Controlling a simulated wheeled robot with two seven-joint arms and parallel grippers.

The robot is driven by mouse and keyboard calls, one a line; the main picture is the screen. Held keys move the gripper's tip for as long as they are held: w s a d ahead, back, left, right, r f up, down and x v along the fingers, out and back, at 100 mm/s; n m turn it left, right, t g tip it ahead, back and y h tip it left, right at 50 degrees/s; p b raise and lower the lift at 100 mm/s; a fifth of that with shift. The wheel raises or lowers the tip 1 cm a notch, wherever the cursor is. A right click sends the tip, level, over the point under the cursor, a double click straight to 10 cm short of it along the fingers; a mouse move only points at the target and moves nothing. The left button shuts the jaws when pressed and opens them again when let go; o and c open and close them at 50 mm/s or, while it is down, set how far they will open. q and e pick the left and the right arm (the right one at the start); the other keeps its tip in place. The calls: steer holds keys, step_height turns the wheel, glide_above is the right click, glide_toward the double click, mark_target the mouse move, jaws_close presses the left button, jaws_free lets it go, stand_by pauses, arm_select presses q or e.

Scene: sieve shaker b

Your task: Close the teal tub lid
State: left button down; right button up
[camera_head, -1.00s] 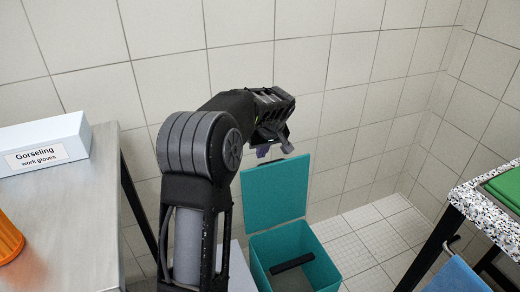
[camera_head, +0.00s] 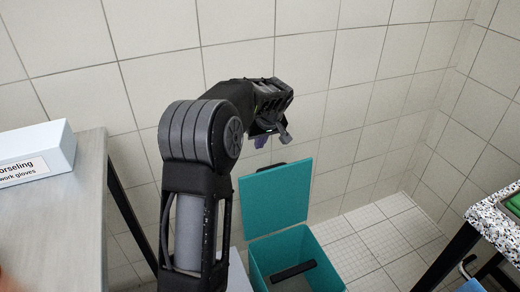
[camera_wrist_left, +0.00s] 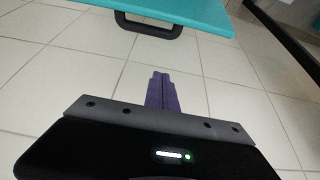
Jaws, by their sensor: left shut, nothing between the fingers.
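The teal tub (camera_head: 332,275) stands on the floor, open at the top. Its teal lid (camera_head: 277,196) stands up at the back, hinged open. A black handle (camera_head: 271,167) shows at the lid's upper edge. In the left wrist view the lid (camera_wrist_left: 190,10) and its black handle (camera_wrist_left: 150,28) are at the top, beyond my fingers. My left gripper (camera_head: 262,142) is above the lid's upper edge in the head view, apart from it. Its purple fingers (camera_wrist_left: 162,88) are shut together and empty. My right gripper is in neither view.
A metal table (camera_head: 62,225) with a work gloves box (camera_head: 40,155) stands at the left. A speckled table (camera_head: 492,222) stands at the right. A dark bar (camera_head: 292,271) lies inside the tub. The tiled wall is close behind; tiled floor is clear right of the tub.

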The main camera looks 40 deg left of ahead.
arm_select(q)
steer(key=x, duration=0.9)
steer(key=d, duration=0.1)
steer(key=s+d, duration=0.1)
steer(key=s+d+b, duration=0.1)
steer(key=shift+d+f, duration=0.3)
steer(key=shift+w, duration=0.1)
